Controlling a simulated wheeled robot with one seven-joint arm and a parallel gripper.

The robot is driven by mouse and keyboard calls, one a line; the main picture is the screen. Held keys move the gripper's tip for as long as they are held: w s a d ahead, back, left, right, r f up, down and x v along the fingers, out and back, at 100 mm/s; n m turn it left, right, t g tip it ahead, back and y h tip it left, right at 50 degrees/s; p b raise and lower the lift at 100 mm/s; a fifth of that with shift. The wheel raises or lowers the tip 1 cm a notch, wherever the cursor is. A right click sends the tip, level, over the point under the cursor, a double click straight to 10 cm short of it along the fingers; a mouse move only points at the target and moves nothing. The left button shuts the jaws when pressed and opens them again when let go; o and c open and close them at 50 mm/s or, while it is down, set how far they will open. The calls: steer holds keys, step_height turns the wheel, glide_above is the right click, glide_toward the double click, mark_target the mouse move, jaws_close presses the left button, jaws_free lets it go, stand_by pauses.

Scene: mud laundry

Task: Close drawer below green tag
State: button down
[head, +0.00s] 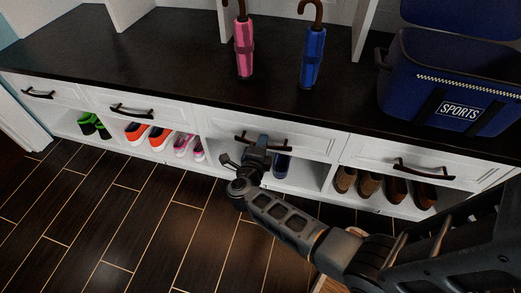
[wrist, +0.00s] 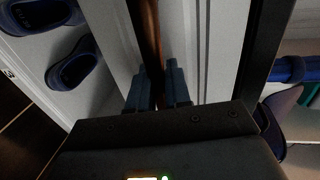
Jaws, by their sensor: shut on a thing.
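My gripper (head: 260,149) is at the dark handle (head: 246,139) of the third white drawer (head: 310,143) from the left, under the bench top. In the wrist view my gripper's two fingers (wrist: 158,88) stand on either side of the brown handle bar (wrist: 150,38), shut on it. The white drawer front (wrist: 178,35) runs beside the bar. This drawer looks about flush with the others in the head view; a small opening cannot be ruled out. No green tag is visible in either view.
The dark bench top (head: 170,70) holds a pink umbrella (head: 244,48), a blue umbrella (head: 313,58) and a blue SPORTS bag (head: 450,85). Other closed-looking drawers have dark handles. Shoes sit in the cubbies below, including blue ones (wrist: 72,68). The wooden floor (head: 120,220) at left is clear.

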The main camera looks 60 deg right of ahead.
steer(key=shift+r+x, duration=0.2)
steer(key=shift+x, duration=0.85)
steer(key=c, duration=1.2)
jaws_free()
steer(key=shift+d, duration=0.1)
steer(key=shift+p+v, duration=1)
steer(key=shift+v, duration=2.95)
